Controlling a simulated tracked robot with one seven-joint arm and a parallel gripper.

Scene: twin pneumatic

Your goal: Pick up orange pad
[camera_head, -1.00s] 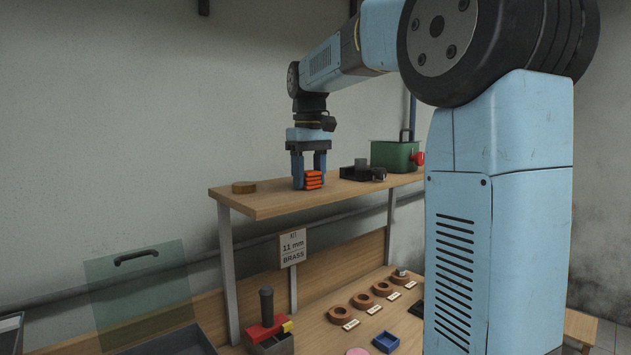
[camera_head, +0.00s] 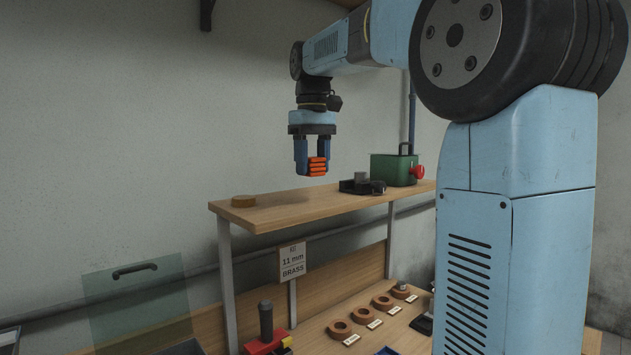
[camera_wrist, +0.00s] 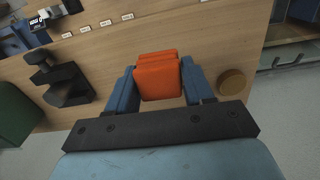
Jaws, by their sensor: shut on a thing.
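The orange pad (camera_head: 317,166) is a ribbed orange block. It is held between the blue fingers of my gripper (camera_head: 312,168), above the wooden shelf (camera_head: 285,206) and clear of its top. In the wrist view the orange pad (camera_wrist: 158,78) sits between the two fingers of my gripper (camera_wrist: 158,84), which are shut on it. Its far side and underside are hidden there.
A round brown disc (camera_head: 243,201) lies at the shelf's left end. A dark clamp-like device (camera_head: 362,185) and a green box (camera_head: 394,168) with a red knob stand to the right. Several labelled rings (camera_head: 361,315) lie on the bench below. A sign (camera_head: 292,262) hangs under the shelf.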

